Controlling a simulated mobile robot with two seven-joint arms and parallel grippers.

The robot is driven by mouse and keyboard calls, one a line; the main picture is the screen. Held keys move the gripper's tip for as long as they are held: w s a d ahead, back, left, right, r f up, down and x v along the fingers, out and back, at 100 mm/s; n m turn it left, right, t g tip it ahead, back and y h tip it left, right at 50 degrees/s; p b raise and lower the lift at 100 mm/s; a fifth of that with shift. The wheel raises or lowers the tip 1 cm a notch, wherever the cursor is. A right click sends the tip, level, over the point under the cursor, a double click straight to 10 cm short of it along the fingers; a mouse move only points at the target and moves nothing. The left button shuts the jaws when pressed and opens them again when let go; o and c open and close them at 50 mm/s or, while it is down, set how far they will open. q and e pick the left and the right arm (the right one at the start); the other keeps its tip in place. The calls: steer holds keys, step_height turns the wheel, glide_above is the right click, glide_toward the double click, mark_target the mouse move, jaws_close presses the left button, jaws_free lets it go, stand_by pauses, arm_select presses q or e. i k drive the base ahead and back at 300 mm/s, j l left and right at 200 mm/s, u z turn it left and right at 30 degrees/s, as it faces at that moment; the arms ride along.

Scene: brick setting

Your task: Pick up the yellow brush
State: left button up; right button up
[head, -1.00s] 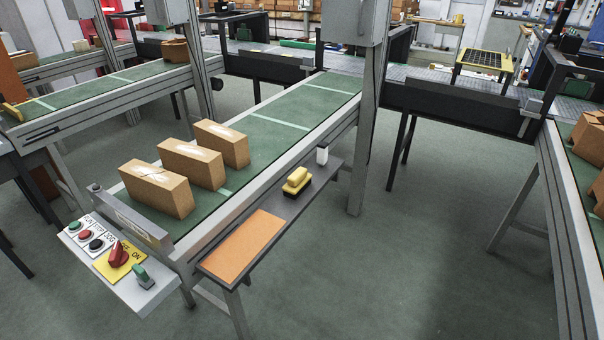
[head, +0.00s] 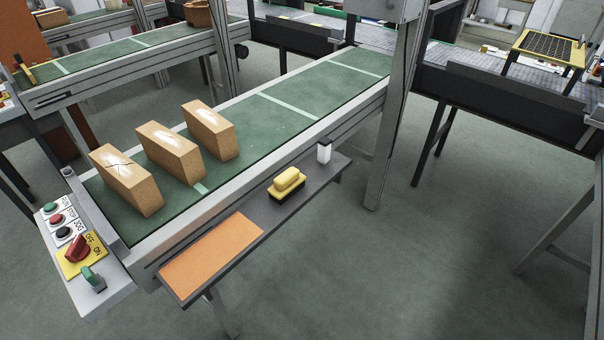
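The yellow brush (head: 287,181) lies on a narrow dark side shelf (head: 262,215) along the near side of a conveyor. It has a yellow top and a dark lower part. It sits between an orange board and a small white block. Neither of my grippers shows in the head view, and nothing touches the brush.
The orange board (head: 211,256) covers the near end of the shelf, and the white block (head: 324,152) stands at the far end. Several brown bricks stand on the green conveyor (head: 276,117). A control panel (head: 75,248) is at left. A grey post (head: 391,125) rises beyond the shelf. Floor (head: 400,260) to the right is clear.

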mark_target(288, 183)
steer(key=i+l, duration=0.25)
steer(key=l, duration=0.15)
steer(key=i+l, duration=0.3)
steer(key=l, duration=0.15)
steer(key=i+l, duration=0.25)
steer(key=l, duration=0.15)
